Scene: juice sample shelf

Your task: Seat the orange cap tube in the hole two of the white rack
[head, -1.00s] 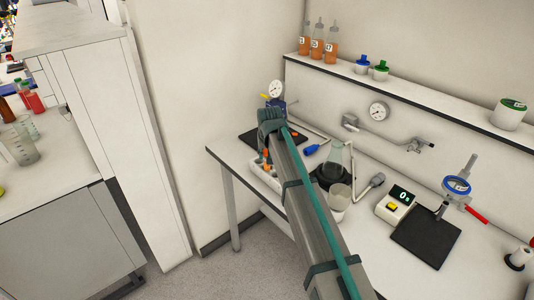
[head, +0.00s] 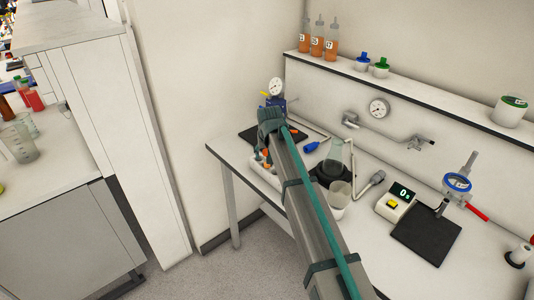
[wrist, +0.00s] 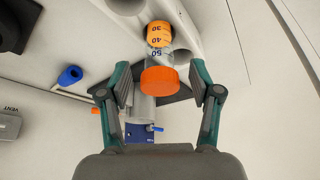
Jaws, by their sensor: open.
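In the wrist view the orange cap tube (wrist: 158,80) has its cap between my gripper's (wrist: 160,76) two spread fingers, with a gap on each side. Its clear, graduated body with orange liquid runs away from the cap toward the white rack (wrist: 184,14). Whether the tube is in a rack hole cannot be told. In the head view the white rack (head: 258,171) stands at the table's left front edge. My gripper (head: 263,153) is over it, largely hidden by my arm. The holes cannot be made out there.
A black plate (head: 257,135) and a gauge (head: 276,87) are behind the rack. A flask (head: 334,157), a beaker (head: 339,196) and a scale (head: 397,200) stand to the right. A blue-ended item (wrist: 70,75) lies left of my gripper in the wrist view.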

